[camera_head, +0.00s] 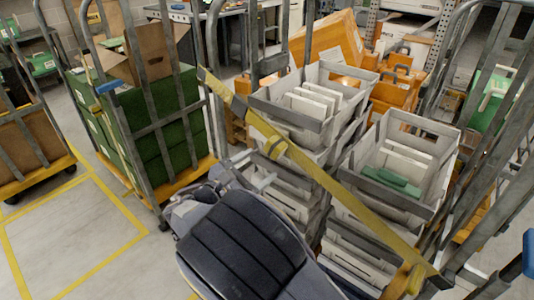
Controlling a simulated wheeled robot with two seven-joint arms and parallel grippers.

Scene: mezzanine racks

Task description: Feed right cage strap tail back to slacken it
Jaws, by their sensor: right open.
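A yellow strap (325,180) runs diagonally across the front of the right cage, from the upper left post to the lower right post. A yellow buckle (274,147) sits on its upper half. A short yellow piece (404,281) shows at the strap's lower right end; I cannot tell if it is the tail. My right gripper (254,171) is open, just below and left of the buckle, partly hidden by my own dark arm. No strap shows between its fingers. My left gripper is not in view.
Pale crates (405,165) are stacked behind the strap. The right cage's grey posts (490,150) stand close on the right. A cage with green boxes (165,130) stands left. Floor (75,240) at lower left is clear, with yellow lines.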

